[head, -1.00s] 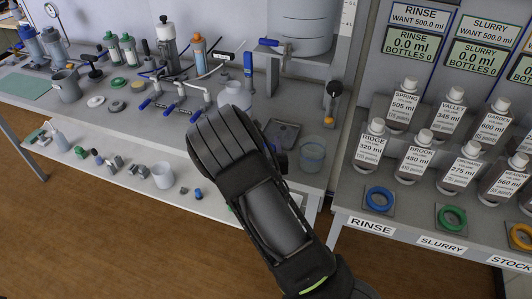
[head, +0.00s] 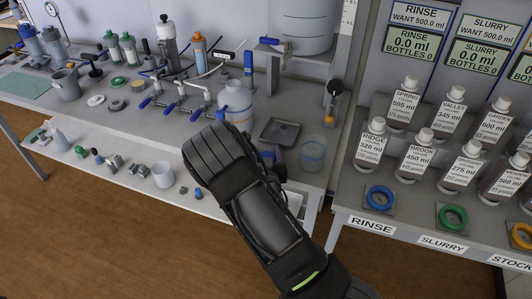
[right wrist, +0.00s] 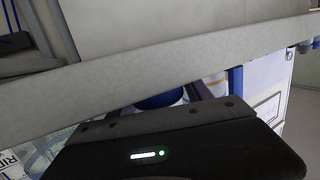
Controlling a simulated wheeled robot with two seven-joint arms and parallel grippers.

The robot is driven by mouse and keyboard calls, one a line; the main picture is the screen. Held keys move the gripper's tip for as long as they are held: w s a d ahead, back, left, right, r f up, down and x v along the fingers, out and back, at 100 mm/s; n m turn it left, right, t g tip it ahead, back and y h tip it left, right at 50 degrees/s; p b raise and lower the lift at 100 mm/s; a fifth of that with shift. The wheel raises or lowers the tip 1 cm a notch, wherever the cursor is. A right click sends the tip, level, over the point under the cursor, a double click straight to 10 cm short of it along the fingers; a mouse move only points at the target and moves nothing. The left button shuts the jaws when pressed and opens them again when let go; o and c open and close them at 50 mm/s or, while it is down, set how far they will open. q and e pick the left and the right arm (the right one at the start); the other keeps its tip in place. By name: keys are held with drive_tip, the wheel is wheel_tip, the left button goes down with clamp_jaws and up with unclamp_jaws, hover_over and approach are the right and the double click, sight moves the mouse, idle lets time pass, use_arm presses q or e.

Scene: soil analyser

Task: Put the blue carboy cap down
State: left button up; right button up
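In the right wrist view, a round dark-blue thing that looks like the carboy cap (right wrist: 160,99) sits between the fingers of my right gripper (right wrist: 163,94). A pale grey slanting band crosses in front and hides the upper part of the fingers. In the head view my right arm reaches over the front of the bench, and its dark wrist hides most of the gripper. My left gripper is not in view.
A dark square tray (head: 280,132) and a clear beaker (head: 313,155) are right of the arm. Blue-handled valves (head: 170,100) stand left of the carboy. A rack of labelled bottles (head: 416,160) is at right. A lower shelf (head: 130,178) holds small parts.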

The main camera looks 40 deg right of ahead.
drive_tip(key=shift+o, duration=0.9)
drive_tip(key=shift+s+f, duration=0.15)
drive_tip(key=shift+f, duration=0.1)
drive_tip(key=shift+s+d+g, duration=0.15)
drive_tip(key=shift+g, duration=0.15)
drive_tip(key=shift+r+p, duration=0.35)
drive_tip(key=shift+p, duration=0.15)
drive_tip(key=b+v, duration=0.2)
drive_tip(key=v, duration=0.9)
drive_tip(key=shift+s+a, duration=0.3)
